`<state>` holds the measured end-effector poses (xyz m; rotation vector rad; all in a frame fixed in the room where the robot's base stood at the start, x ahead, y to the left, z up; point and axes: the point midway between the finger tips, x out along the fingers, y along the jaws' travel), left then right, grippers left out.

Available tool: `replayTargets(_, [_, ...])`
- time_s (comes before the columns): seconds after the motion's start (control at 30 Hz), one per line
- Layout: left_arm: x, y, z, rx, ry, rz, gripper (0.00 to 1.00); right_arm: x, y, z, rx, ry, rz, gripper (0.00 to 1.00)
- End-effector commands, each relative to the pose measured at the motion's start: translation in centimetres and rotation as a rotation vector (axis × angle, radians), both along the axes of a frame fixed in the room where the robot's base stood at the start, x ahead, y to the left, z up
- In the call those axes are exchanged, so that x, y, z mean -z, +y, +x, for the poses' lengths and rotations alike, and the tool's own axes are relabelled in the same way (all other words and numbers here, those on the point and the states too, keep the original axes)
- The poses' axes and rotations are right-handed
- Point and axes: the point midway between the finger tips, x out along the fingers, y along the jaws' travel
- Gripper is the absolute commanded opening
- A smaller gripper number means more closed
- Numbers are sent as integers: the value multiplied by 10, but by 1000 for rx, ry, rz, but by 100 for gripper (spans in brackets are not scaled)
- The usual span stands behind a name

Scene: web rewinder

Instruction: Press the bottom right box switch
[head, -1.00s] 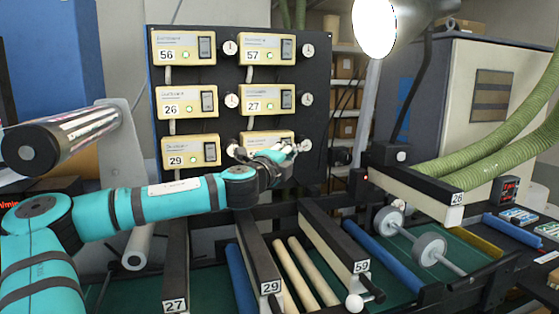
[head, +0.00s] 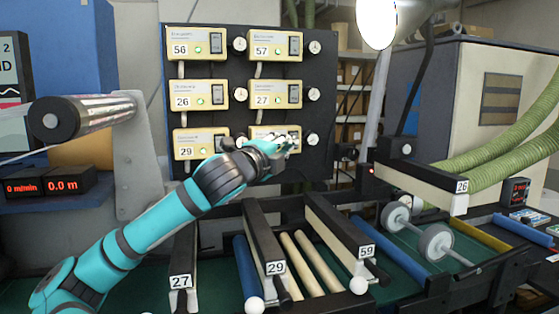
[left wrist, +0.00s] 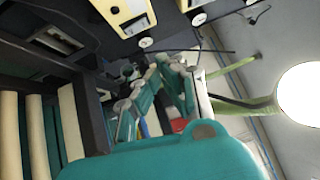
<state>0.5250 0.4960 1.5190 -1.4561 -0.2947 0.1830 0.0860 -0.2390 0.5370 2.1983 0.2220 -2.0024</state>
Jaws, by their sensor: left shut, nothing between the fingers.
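The bottom right box (head: 261,131) is a yellow switch box in the lower row of the dark panel in the head view. My left gripper (head: 292,143) is in front of its lower right part and hides its switch. The gripper is shut and empty. I cannot tell whether the fingertips touch the box. In the left wrist view, the fingers (left wrist: 160,82) reach away from the teal wrist part, and a yellow box (left wrist: 126,10) shows at the top edge. My right gripper is not in view.
Other yellow boxes, such as 57 (head: 262,50), 27 (head: 263,100) and 29 (head: 187,153), surround the target. Round dials (head: 313,139) stand right of the boxes. Below are rewinder arms (head: 268,240) and rollers (head: 318,262). Green hoses (head: 500,140) run at right.

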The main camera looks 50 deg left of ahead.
Motion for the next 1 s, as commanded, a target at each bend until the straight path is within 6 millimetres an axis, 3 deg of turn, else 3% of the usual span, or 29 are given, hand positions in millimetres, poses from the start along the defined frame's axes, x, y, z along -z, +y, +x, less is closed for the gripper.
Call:
replayTargets(0.03, [4,-2,-7,0,-3,-1,0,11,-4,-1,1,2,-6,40])
replayTargets(0.23, [-1,-7,-23,-1,-1,-1,0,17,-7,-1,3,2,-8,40])
replayTargets(0.67, [-2,-7,-24,-1,1,1,0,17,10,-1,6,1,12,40])
replayTargets(1.0, [-2,-7,-24,-1,1,1,0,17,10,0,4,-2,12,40])
